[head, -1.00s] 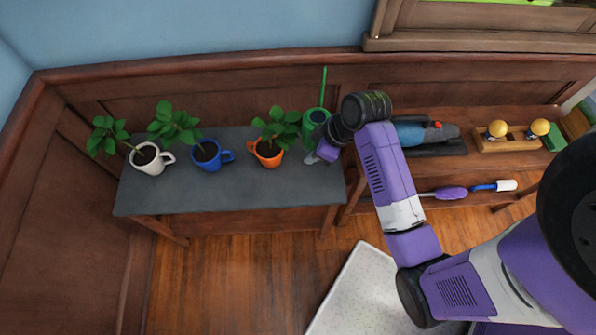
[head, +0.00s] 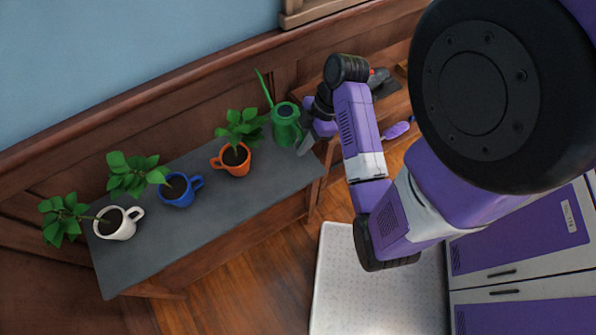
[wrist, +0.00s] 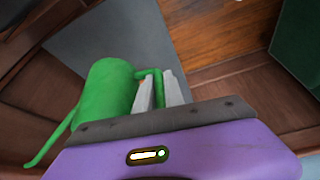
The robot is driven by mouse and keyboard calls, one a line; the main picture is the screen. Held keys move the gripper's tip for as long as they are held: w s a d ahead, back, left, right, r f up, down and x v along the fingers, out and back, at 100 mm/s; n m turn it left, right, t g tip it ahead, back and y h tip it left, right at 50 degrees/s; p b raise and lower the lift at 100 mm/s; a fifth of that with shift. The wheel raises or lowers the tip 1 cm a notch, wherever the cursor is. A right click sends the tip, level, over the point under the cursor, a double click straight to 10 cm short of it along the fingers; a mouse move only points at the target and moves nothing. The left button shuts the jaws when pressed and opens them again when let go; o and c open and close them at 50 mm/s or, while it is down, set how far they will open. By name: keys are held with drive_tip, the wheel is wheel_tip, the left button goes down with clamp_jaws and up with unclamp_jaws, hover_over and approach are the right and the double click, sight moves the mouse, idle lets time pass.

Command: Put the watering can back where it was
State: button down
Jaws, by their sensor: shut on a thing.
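The green watering can (head: 286,125) is at the right end of the grey-topped table, toward its back edge, with its long thin spout pointing up and left in the head view. My gripper (head: 304,144) is at the can's right side. In the wrist view, the fingers (wrist: 160,88) are shut on the handle of the can (wrist: 106,92). I cannot tell whether the can's base touches the tabletop (head: 235,200).
An orange mug (head: 232,160), a blue mug (head: 178,190) and a white mug (head: 117,224), each with a plant, stand in a row to the left. The table's front strip is bare. A wooden shelf (head: 312,97) is at the right, behind my arm.

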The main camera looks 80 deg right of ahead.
wheel_tip(320, 180, down, 15)
drive_tip(key=shift+r, duration=0.1)
idle(0.3)
drive_tip(key=shift+f, duration=0.25)
drive_tip(key=c, duration=1.4)
unclamp_jaws()
drive_tip(key=shift+c, duration=0.2)
drive_tip(key=shift+r, duration=0.3)
drive_tip(key=v, duration=1.1)
drive_tip(key=shift+s+r, duration=0.2)
drive_tip(key=shift+r, duration=0.15)
